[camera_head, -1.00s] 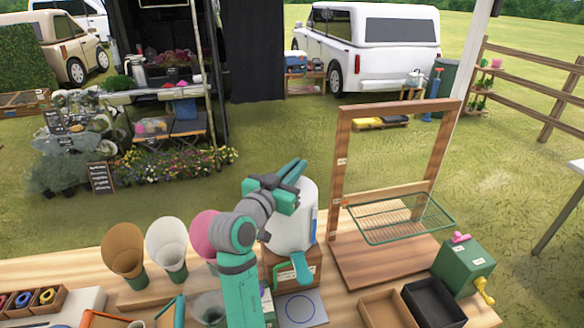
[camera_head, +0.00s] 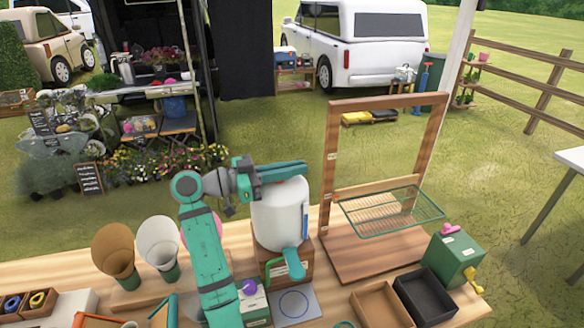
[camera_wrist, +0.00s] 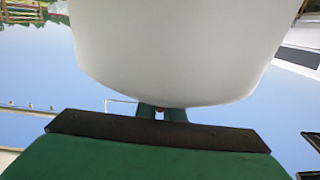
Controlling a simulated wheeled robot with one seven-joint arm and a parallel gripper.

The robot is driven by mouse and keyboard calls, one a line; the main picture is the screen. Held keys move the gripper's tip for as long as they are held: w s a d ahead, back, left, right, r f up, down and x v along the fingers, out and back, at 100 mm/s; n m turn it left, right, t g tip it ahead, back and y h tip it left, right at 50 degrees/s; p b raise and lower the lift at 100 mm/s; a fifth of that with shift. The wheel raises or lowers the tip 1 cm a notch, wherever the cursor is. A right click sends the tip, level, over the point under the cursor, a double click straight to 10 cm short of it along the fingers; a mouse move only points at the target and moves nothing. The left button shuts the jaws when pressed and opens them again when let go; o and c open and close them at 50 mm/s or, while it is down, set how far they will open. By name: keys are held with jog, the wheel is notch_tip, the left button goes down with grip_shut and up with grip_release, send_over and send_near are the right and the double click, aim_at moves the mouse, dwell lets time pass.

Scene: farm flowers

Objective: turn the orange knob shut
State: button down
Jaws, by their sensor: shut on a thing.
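The white tank (camera_head: 280,215) stands on a wooden box (camera_head: 290,262) with a teal spout on its front and a blue strip on its side. It also fills the top of the wrist view (camera_wrist: 175,50). My gripper (camera_head: 300,170) reaches in from the left at the top of the tank. Its teal fingers are shut on the orange knob (camera_head: 297,178), which is mostly hidden by them. In the wrist view, a small orange-red bit of the knob (camera_wrist: 160,112) shows between the fingertips.
A wooden frame with a green wire rack (camera_head: 392,212) stands just right of the tank. Cones (camera_head: 113,250) stand to the left. A purple-knobbed green box (camera_head: 252,300) is in front of the tank. A brown tray (camera_head: 382,306) and a black tray (camera_head: 426,296) lie at the front right.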

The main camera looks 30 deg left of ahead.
jog(key=shift+s+d+f+m+g+h, duration=0.1)
jog(key=shift+f+m+g+h, duration=0.1)
jog(key=shift+m+g+h, duration=0.15)
dwell(0.3)
jog(key=c, duration=1.9)
grip_release()
jog(key=shift+o, duration=0.2)
jog(key=shift+r, duration=0.1)
jog(key=shift+s+a, duration=0.25)
jog(key=shift+a, duration=0.05)
jog(key=v, duration=1)
